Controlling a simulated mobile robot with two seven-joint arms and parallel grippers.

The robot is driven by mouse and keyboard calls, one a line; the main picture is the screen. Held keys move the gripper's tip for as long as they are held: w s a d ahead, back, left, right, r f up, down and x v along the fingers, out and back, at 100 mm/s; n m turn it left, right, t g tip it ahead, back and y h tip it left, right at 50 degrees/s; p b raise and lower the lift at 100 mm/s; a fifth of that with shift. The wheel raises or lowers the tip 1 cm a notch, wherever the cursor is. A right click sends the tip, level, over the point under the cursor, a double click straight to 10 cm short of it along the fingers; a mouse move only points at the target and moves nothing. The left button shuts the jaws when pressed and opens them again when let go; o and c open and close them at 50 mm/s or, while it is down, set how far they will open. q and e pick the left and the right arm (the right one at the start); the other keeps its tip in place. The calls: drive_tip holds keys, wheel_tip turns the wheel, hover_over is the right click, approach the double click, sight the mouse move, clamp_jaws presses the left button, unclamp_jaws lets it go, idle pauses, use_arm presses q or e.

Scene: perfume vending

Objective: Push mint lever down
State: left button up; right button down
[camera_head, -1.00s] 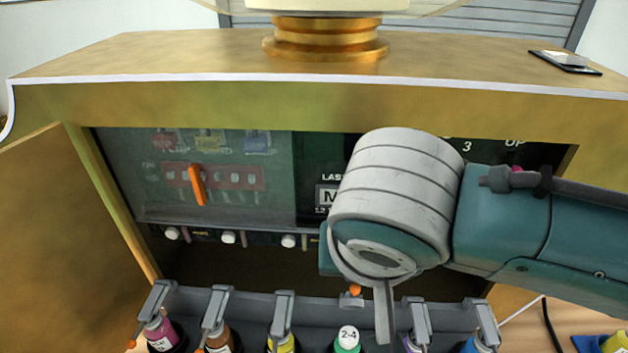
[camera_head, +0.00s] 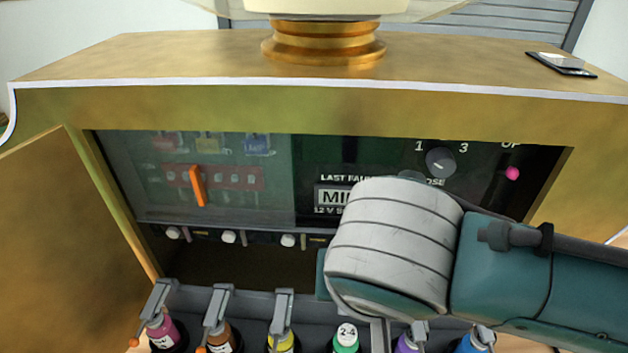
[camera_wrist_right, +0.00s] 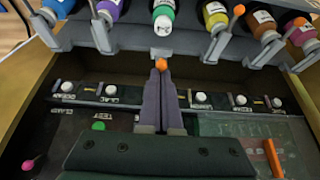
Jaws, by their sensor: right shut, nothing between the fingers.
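The green bottle (camera_head: 345,341) with a round "2-4" tag stands in the row under the dispensing rail. It also shows at the top of the right wrist view (camera_wrist_right: 163,12). The lever's orange knob (camera_wrist_right: 161,62) above this bottle shows just beyond my right fingertips; that this is the mint lever fits the green bottle, but I read no name on it. My right gripper (camera_wrist_right: 160,73) is shut and empty, its tips close to the knob; I cannot tell if they touch. In the head view my right wrist hides the knob, and only part of the fingers (camera_head: 380,335) shows. My left gripper is out of view.
Other levers, such as one over the yellow bottle (camera_head: 283,310), stand on both sides along the rail (camera_head: 250,300). White buttons (camera_head: 228,237) line the panel above. The cabinet door (camera_head: 70,230) stands open at left, and the golden top edge (camera_head: 300,110) overhangs the opening.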

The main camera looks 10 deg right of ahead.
drive_tip(key=shift+s+f, duration=0.1)
drive_tip(key=shift+s+a+f, duration=0.15)
drive_tip(key=shift+s+f, duration=0.25)
drive_tip(key=shift+s, duration=0.1)
idle(0.5)
drive_tip(key=shift+r, duration=0.1)
drive_tip(key=shift+r+p, duration=0.3)
drive_tip(key=shift+p, duration=0.3)
drive_tip(key=p+v, duration=1)
drive_tip(key=p, duration=0.2)
drive_tip(key=shift+w+r, duration=0.2)
